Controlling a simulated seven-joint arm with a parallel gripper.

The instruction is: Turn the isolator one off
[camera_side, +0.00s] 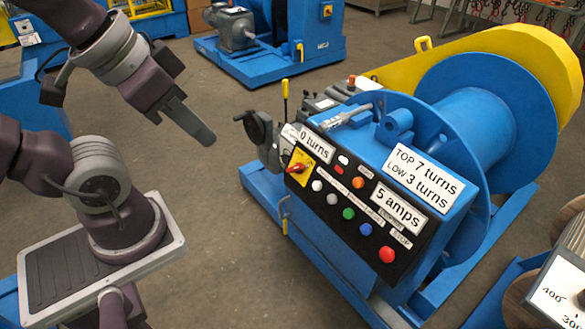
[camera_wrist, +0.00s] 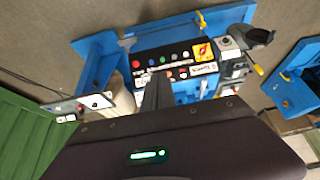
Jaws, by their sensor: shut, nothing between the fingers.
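The isolator is a red rotary handle (camera_side: 298,168) on a yellow plate (camera_side: 309,158) at the left end of the black control panel. In the wrist view the red handle (camera_wrist: 203,50) shows on its yellow plate at the panel's right end. The handle looks tilted, but its exact setting is too small to read. My gripper (camera_side: 208,138) is shut and empty in the air, left of the panel and apart from it. In the wrist view its fingers (camera_wrist: 157,90) point toward the panel.
The panel (camera_side: 345,215) carries several coloured buttons, including a red one (camera_side: 387,254), and white labels. A black crank handle (camera_side: 256,130) and a yellow-topped lever (camera_side: 285,90) stand at the machine's left side. The blue drum (camera_side: 480,125) is behind. Open floor (camera_side: 225,230) lies between my arm and the machine.

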